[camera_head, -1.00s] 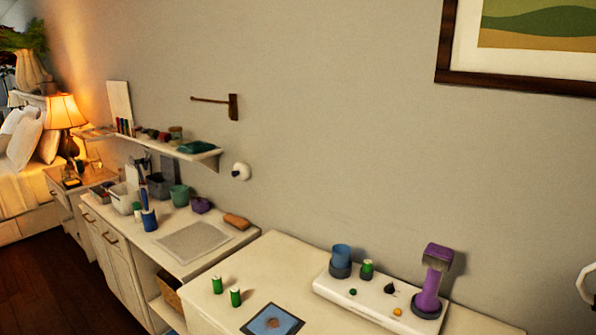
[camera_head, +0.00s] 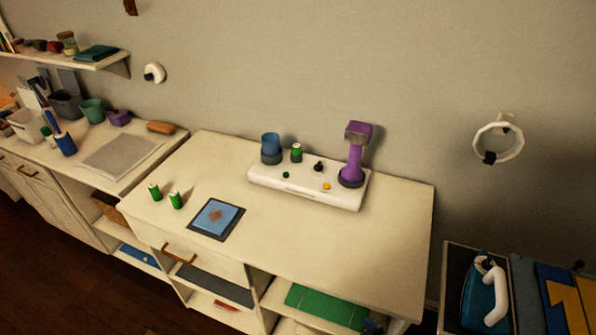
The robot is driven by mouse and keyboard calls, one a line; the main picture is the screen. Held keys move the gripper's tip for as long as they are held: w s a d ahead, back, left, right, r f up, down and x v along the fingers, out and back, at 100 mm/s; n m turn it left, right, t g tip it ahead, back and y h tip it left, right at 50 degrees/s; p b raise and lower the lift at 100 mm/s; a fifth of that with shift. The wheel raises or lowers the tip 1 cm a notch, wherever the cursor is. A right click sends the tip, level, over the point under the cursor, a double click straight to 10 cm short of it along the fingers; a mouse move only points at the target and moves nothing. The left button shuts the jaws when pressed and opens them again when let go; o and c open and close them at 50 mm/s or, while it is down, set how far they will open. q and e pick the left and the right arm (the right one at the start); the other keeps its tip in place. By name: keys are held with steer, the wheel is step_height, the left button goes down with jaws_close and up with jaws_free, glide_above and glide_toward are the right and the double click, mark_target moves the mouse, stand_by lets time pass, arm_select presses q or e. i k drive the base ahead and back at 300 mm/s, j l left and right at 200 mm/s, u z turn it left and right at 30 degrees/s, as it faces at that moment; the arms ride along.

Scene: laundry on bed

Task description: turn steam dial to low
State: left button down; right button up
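A white base unit (camera_head: 290,190) stands near the back of the white cabinet top. It carries a small black knob (camera_head: 318,166), a green button (camera_head: 286,175) and an orange button (camera_head: 326,186). The black knob looks like a dial, but its markings and setting are too small to read. A blue cup-like part (camera_head: 271,148), a small green cylinder (camera_head: 296,152) and a purple upright head (camera_head: 354,155) also stand on the unit. A blue iron with a white handle (camera_head: 486,290) sits at the lower right; no dial can be made out on it. Neither gripper is in view.
Two green cylinders (camera_head: 165,196) and a framed blue pad (camera_head: 217,218) lie on the cabinet top (camera_head: 300,240) in front of the unit. A white ring (camera_head: 499,142) hangs on the wall at right. A lower surface with folded cloths (camera_head: 562,300) is below it.

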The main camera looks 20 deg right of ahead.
mark_target(318, 166)
steer(key=i+j, duration=0.1)
steer(key=j, duration=0.4)
steer(key=i+j+z, duration=0.1)
steer(key=j, duration=0.35)
steer(key=i+j+z, duration=0.1)
steer(key=j, duration=0.4)
